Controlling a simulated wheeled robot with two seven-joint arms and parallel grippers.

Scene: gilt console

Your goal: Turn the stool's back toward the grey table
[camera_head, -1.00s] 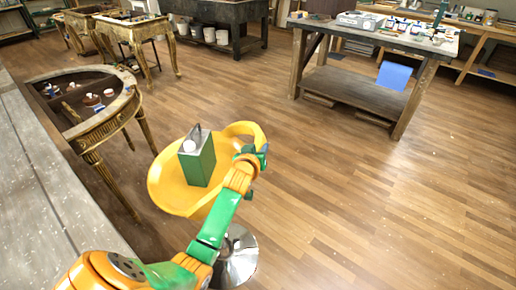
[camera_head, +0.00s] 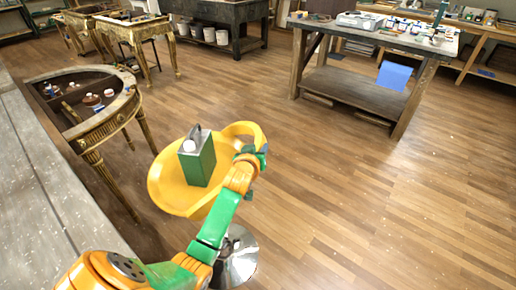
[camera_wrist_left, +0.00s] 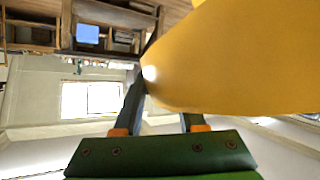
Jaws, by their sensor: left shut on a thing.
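The yellow stool (camera_head: 166,187) has a round seat, a raised looped back (camera_head: 243,129) at its upper right side and a shiny metal foot (camera_head: 240,262). A green can (camera_head: 198,163) with a white cap stands upright on the seat. My left gripper (camera_head: 256,157) is shut on the right end of the stool's back. In the left wrist view the yellow back (camera_wrist_left: 230,60) lies between the fingers and hides part of one. The grey-topped table (camera_head: 385,36) stands at the upper right, apart from the stool. My right gripper is not in view.
A long grey surface (camera_head: 45,185) runs along the left edge. A gilt half-round console (camera_head: 95,125) with small jars stands close left of the stool. A blue sheet (camera_head: 394,75) hangs at the table's front. The wooden floor (camera_head: 370,210) to the right is clear.

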